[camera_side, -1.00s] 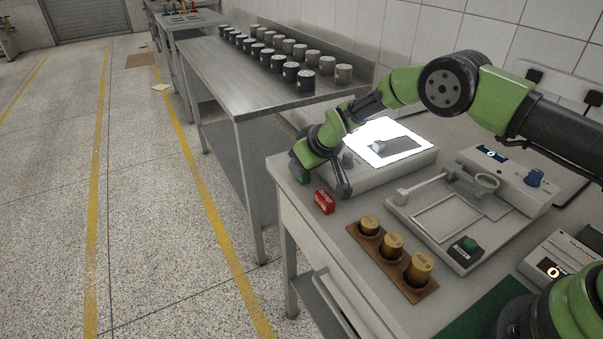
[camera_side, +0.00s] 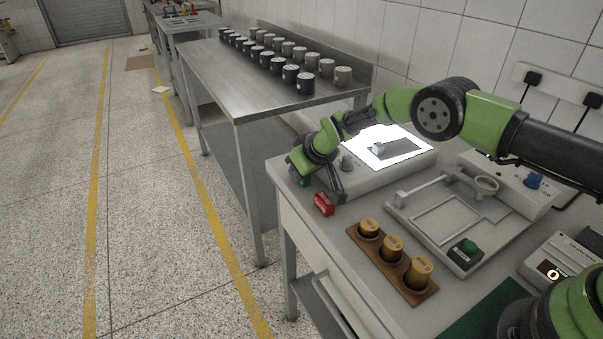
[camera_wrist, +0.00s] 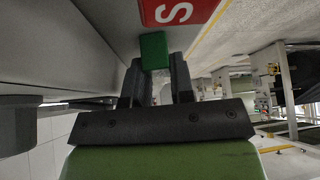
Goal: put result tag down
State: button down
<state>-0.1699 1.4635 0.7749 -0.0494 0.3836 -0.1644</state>
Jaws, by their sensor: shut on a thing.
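A small green block-like tag (camera_wrist: 153,50) sits between the fingertips of my gripper (camera_wrist: 158,64) in the wrist view, and the gripper is shut on it. In the side view a bit of green (camera_side: 305,181) shows below my wrist at the bench's left edge. A red tag with white lettering (camera_side: 324,205) stands on the bench close beside it. It also shows in the wrist view (camera_wrist: 180,10), where a white S is readable, just past the green tag. The green tag's underside contact with the bench cannot be told.
A lit panel box (camera_side: 400,152) stands right behind my gripper. A steel bench with several cans (camera_side: 225,85) stands behind.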

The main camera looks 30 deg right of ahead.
notch_tip(320, 180, up, 8)
jog(key=shift+r, duration=0.15)
jog(key=d+r+m+h, duration=0.2)
jog(key=d+r+m, duration=0.1)
jog(key=d, duration=0.8)
jog(key=d+r+m+h, duration=0.2)
jog(key=d+m, duration=0.2)
jog(key=d, duration=0.7)
jog(key=f, duration=0.4)
jog(key=shift+w+d+f, duration=0.15)
jog(key=shift+w+d, duration=0.05)
jog(key=shift+w, duration=0.2)
jog(key=shift+f, duration=2.1)
jog(key=shift+f, duration=0.2)
jog(key=c, duration=1)
grip_release()
